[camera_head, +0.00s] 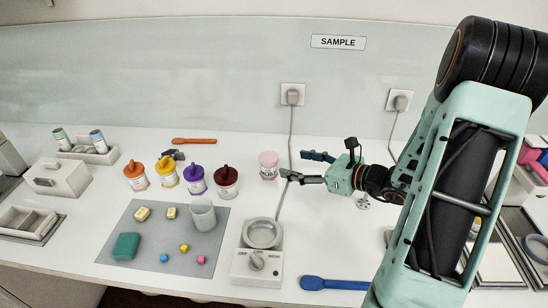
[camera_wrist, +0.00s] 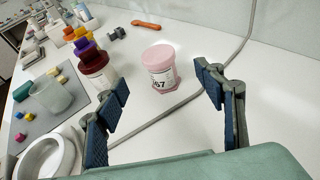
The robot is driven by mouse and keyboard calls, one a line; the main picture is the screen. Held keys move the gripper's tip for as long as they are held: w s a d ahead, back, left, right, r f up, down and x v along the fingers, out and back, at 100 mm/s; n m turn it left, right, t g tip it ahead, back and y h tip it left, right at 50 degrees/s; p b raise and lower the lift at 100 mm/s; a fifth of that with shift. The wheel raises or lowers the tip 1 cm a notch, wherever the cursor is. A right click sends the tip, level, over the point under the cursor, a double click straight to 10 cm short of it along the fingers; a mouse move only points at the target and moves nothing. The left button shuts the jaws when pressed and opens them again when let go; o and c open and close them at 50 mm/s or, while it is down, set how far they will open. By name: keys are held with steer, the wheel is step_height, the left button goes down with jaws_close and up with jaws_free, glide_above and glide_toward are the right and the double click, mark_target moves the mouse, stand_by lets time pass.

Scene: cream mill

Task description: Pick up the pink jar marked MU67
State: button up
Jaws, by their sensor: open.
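The pink jar marked MU67 (camera_head: 268,165) stands upright on the white counter, right of the dark red jar. Its label reads partly as "67" in the wrist view, where the jar (camera_wrist: 160,66) stands ahead of my gripper, between the lines of the two fingers. My gripper (camera_head: 302,167) is open and empty, just to the right of the jar. Its two blue-padded fingers (camera_wrist: 163,100) are spread wide in the wrist view and do not touch the jar.
Dark red (camera_head: 226,182), purple (camera_head: 196,180), yellow (camera_head: 166,172) and orange (camera_head: 136,176) jars stand in a row to the left. A hotplate device (camera_head: 257,268) stands in front, its grey cord running behind my gripper. A blue spatula (camera_head: 335,284) lies at the front.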

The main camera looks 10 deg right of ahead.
mark_target(269, 156)
steer(key=p+x, duration=0.1)
steer(key=x, duration=1)
steer(key=shift+a, duration=0.1)
steer(key=shift+r, duration=0.1)
steer(key=c, duration=1.3)
